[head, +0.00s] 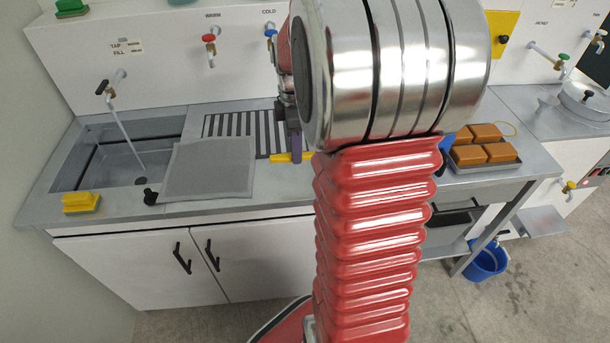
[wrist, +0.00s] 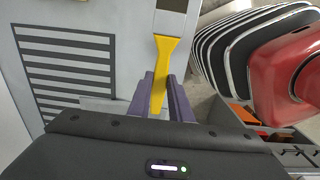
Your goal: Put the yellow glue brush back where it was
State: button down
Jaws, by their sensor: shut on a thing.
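The yellow glue brush (wrist: 165,58) has a flat yellow handle and a grey metal band at the far end in the wrist view. My gripper (wrist: 163,88) has purple fingers on both sides of the handle and is shut on it. In the head view my gripper (head: 295,148) is over the counter right of the striped drainer, partly hidden by my arm. A yellow part of the brush (head: 280,158) shows beside the fingers. The bristle end is cut off in the wrist view. I cannot tell whether the brush touches the counter.
A sink (head: 125,160) with a running tap is at left. A grey mat (head: 210,170) lies by the striped drainer (head: 240,128). A yellow sponge-like block (head: 81,201) sits on the left front edge. A tray of brown blocks (head: 484,155) stands right. A blue bucket (head: 487,262) is below.

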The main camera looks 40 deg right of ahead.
send_over(297, 182)
notch_tip(297, 182, down, 5)
jog(key=shift+f, duration=0.1)
jog(key=shift+f, duration=1.85)
jog(key=c, duration=1.6)
grip_release()
jog(key=shift+r, duration=0.1)
notch_tip(297, 182, up, 12)
jog(key=shift+f, duration=0.1)
